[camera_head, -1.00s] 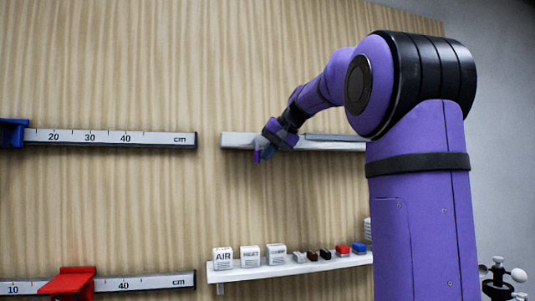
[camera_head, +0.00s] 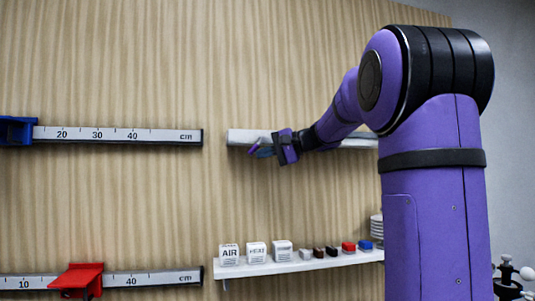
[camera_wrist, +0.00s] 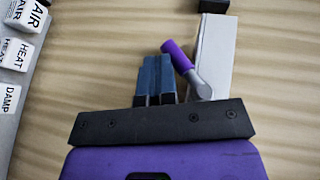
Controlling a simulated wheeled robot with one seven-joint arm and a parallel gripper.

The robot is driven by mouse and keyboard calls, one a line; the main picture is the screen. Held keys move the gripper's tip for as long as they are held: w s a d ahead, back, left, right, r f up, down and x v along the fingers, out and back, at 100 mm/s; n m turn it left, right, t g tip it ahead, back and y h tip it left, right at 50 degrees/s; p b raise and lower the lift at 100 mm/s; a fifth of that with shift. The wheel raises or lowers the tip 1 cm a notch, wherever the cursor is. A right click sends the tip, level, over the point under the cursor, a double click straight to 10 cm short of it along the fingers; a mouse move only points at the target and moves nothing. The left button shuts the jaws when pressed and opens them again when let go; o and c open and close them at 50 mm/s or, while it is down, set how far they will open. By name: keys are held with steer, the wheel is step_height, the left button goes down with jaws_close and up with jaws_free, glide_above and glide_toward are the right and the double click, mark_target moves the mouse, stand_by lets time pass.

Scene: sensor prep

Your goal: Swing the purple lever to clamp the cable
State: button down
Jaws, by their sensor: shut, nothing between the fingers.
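The purple lever (camera_wrist: 178,57) shows in the wrist view, slanting up-left from a grey metal pivot (camera_wrist: 201,88) beside a pale rail (camera_wrist: 214,52). In the head view the lever (camera_head: 254,147) is a small purple tip at the left part of the upper right rail (camera_head: 245,136), slanted. My gripper (camera_wrist: 160,62) is shut and empty, its blue fingers just left of the lever in the wrist view. They are close together; I cannot tell whether they touch. In the head view my gripper (camera_head: 264,152) is in front of the rail. I cannot make out the cable.
A white shelf (camera_head: 300,265) below holds labelled white boxes (camera_head: 256,252) and small coloured blocks (camera_head: 349,246). Ruler rails with a blue bracket (camera_head: 16,130) and a red bracket (camera_head: 77,278) are at left. The wooden wall between rail and shelf is bare.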

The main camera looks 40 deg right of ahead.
steer(key=m+t+y, duration=0.1)
steer(key=a+m+t+y, duration=0.1)
steer(key=t, duration=0.1)
steer(key=w+t+y, duration=0.1)
steer(key=shift+a+r+m, duration=0.25)
steer(key=shift+a+m, duration=0.15)
